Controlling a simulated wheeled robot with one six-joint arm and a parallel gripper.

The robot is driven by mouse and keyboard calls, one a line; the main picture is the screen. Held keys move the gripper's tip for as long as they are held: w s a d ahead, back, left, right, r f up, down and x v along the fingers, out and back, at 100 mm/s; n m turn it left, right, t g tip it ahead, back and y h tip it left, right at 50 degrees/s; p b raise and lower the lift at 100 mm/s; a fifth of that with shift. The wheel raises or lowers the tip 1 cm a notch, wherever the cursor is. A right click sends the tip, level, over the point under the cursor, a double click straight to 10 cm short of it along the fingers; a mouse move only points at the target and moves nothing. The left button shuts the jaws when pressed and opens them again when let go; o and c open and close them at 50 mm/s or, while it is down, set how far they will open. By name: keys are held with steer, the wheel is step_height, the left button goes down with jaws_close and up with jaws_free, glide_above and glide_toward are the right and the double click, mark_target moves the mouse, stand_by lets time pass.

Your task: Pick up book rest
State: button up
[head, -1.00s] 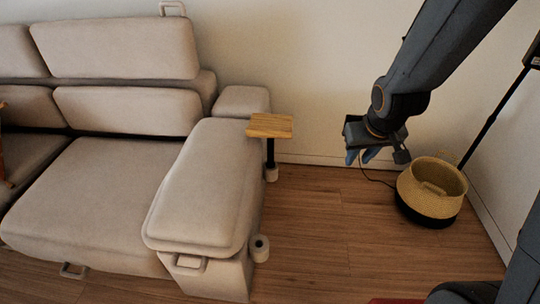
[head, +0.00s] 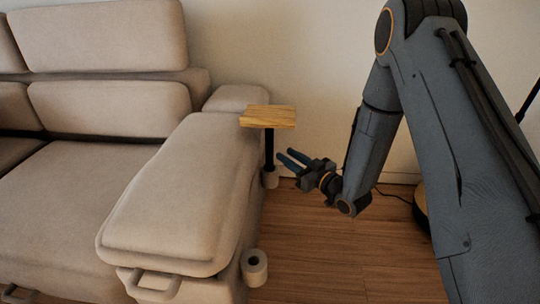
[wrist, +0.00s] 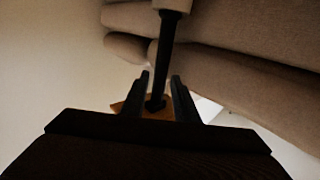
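The book rest is a small wooden top (head: 268,116) on a thin black post (head: 269,150) with a pale foot (head: 270,178). It stands upright beside the sofa's right armrest. My gripper (head: 283,158) is open and empty just right of the post, its fingers pointing left at it, below the level of the top. In the wrist view the scene looks upside down. There the post (wrist: 166,45) lines up between the two open fingers (wrist: 160,82), and part of the wooden top (wrist: 124,104) shows behind them. The fingertips look apart from the post.
The beige sofa (head: 165,185) fills the left, with its armrest close to the post. A pale roll-like thing (head: 254,268) is near the armrest's front. A basket (head: 420,208) is mostly hidden behind my arm. Wooden floor (head: 325,255) is clear in front.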

mark_target(272, 146)
steer(key=shift+b+x, duration=1.05)
steer(key=shift+x, duration=2.85)
steer(key=shift+s+a, duration=0.1)
jaws_close()
